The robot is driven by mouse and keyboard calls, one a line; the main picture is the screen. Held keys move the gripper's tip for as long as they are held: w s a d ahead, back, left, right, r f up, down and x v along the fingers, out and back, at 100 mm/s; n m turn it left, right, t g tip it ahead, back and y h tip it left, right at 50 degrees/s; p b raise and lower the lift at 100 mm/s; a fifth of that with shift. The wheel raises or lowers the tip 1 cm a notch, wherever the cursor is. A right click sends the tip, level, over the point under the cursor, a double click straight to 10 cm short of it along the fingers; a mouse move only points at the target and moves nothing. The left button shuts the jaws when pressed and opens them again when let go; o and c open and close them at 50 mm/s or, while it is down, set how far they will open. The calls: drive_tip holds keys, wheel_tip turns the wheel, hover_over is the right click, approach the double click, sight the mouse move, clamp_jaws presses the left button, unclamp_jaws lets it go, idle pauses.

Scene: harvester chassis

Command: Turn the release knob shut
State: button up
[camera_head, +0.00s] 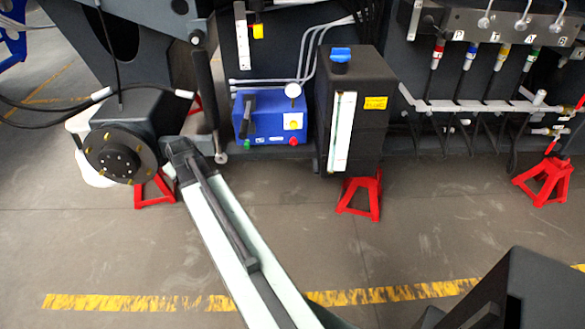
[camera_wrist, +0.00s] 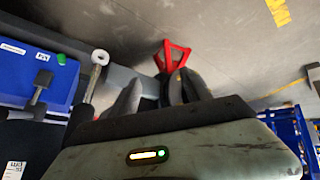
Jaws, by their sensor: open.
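The blue pump box (camera_head: 262,132) stands on a dark ledge at the middle of the head view. It has a black lever (camera_head: 249,116), a round white gauge (camera_head: 293,90), a red knob (camera_head: 293,142) low on the right and a green knob (camera_head: 244,144) low on the left. I cannot tell which is the release knob or how far it is turned. In the wrist view the box (camera_wrist: 60,85) is at the left, with its green knob (camera_wrist: 61,58). My gripper (camera_wrist: 152,96) is open and empty, apart from the box, which lies to its left.
A black cylinder (camera_head: 205,90) with a silver rod eye (camera_head: 221,158) hangs between my arm and the box. A dark wheel hub (camera_head: 121,155) is left of my arm. A black tank (camera_head: 365,105) stands right of the box. Red stands (camera_head: 362,197) are below; open floor lies in front.

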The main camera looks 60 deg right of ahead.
drive_tip(key=d+f+t+h+b, duration=0.25)
drive_tip(key=d+f+b, duration=0.55)
drive_tip(key=d, duration=0.5)
drive_tip(key=m+h+b, duration=0.1)
drive_tip(key=h+b, duration=0.9)
drive_tip(key=b, duration=1.3)
approach(294, 143)
drive_tip(key=x, duration=0.2)
drive_tip(key=shift+y, duration=0.25)
drive_tip(key=x, duration=0.7)
drive_tip(key=shift+w+d, duration=0.15)
drive_tip(key=shift+d, duration=0.05)
drive_tip(key=shift+a, duration=0.1)
clamp_jaws()
